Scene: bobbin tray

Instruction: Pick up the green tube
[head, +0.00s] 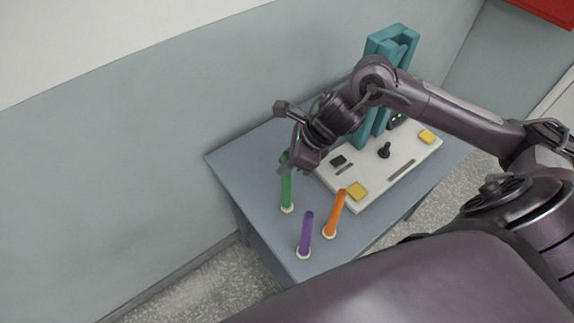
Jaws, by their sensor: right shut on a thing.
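The green tube (287,190) stands upright at the left part of the grey-blue table (235,160), with a pale round base at its foot. My right gripper (287,163) is at the top of the green tube and shut on it; the gripper and wrist hide part of the tube's upper end. I cannot tell whether the tube's base touches the table. My left gripper is not in the picture.
A purple tube (306,232) and an orange tube (336,210) stand near the table's front edge. A white board (375,180) with yellow pads (357,190) and a black knob (384,150) lies to the right. A teal frame (374,90) rises behind it.

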